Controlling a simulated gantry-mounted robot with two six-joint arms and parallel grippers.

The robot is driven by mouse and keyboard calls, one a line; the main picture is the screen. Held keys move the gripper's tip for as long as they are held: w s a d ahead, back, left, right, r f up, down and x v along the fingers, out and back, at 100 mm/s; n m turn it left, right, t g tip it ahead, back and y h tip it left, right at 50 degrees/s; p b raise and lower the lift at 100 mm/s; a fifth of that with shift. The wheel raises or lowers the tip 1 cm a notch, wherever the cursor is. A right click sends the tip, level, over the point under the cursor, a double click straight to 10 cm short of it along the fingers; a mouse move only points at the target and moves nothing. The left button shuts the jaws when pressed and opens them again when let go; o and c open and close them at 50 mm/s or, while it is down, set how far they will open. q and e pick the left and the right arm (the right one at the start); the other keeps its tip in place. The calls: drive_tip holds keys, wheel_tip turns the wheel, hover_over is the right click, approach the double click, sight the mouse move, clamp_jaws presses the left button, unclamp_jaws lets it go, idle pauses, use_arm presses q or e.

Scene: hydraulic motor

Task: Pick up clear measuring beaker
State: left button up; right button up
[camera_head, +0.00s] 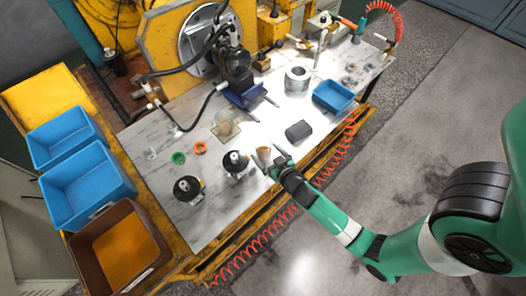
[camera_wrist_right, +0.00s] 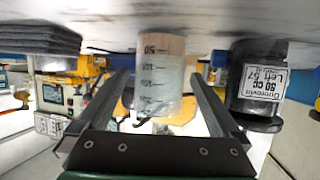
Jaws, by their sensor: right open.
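The clear measuring beaker (camera_head: 263,153) stands near the front edge of the table and looks tan inside in the head view. In the right wrist view the beaker (camera_wrist_right: 161,75) shows upside down with dark graduation marks. My right gripper (camera_head: 273,163) is at the beaker, coming from the lower right. In the right wrist view the right gripper (camera_wrist_right: 158,82) is open, with one finger on each side of the beaker. Gaps show between the fingers and the beaker; I cannot tell if either touches. My left gripper is not in view.
A blue bin (camera_head: 334,96) and metal ring (camera_head: 297,79) are farther back.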

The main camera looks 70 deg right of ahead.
sight(259, 146)
drive_tip(key=shift+w+d+f, duration=0.1)
drive_tip(key=shift+w+f, duration=0.05)
drive_tip(key=shift+f, duration=0.05)
drive_tip(key=b+x, duration=0.1)
drive_tip(key=x, duration=0.4)
drive_tip(key=shift+f+b, duration=0.1)
drive_tip(key=shift+b, duration=0.3)
drive_tip(key=shift+c, duration=0.4)
drive_tip(key=c, duration=1.3)
